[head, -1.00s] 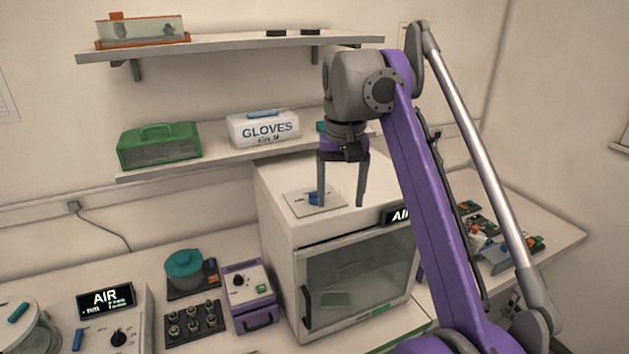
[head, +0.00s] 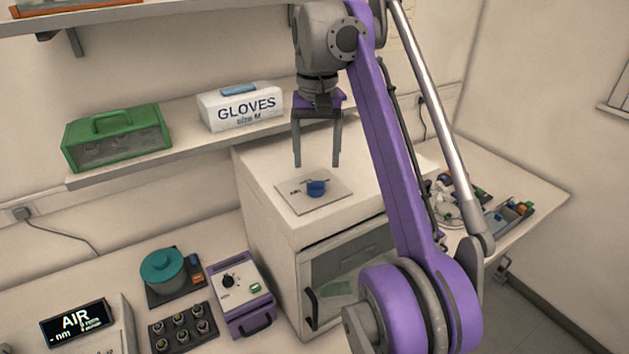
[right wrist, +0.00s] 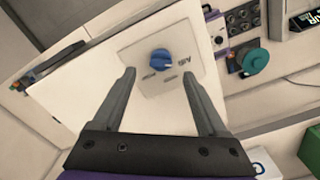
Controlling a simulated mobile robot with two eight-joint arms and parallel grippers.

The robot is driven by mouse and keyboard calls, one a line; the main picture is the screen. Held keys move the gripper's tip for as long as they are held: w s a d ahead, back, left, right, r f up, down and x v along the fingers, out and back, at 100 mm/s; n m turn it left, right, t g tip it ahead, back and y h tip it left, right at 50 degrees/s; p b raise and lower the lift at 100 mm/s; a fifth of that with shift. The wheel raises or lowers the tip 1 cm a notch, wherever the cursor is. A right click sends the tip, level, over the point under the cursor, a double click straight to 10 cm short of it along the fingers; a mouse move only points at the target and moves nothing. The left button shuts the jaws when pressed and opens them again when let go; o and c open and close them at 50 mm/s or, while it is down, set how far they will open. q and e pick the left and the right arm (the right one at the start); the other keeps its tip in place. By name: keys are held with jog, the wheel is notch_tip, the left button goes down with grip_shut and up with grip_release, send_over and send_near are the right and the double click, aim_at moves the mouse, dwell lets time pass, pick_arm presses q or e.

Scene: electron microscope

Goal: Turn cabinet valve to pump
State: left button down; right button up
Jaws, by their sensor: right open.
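The cabinet valve is a blue knob (head: 316,188) on a pale square plate (head: 310,204) on top of the white cabinet (head: 268,215). In the right wrist view the knob (right wrist: 160,60) shows between the fingers, with small dark markings on the plate (right wrist: 180,88); its exact pointing is hard to tell. My right gripper (head: 317,165) is open and empty, fingers pointing down. Its fingertips are above the knob in the head view, with a visible gap, and straddle it in the right wrist view (right wrist: 158,73). My left gripper is not in view.
A shelf above and behind holds a green case (head: 117,138) and a white gloves box (head: 240,106). Left of the cabinet stand a purple-based control box (head: 240,292), a teal-lidded pot (head: 163,268) and an AIR display (head: 77,322). The cabinet top around the plate is clear.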

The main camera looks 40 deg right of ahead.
aim_at(316, 182)
notch_tip(316, 182, down, 5)
jog(key=shift+r+b, duration=0.15)
jog(key=shift+b, duration=0.35)
jog(key=shift+w+f, duration=0.15)
jog(key=shift+f, duration=0.35)
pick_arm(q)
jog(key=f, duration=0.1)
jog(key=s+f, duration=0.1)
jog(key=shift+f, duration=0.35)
pick_arm(e)
grip_shut()
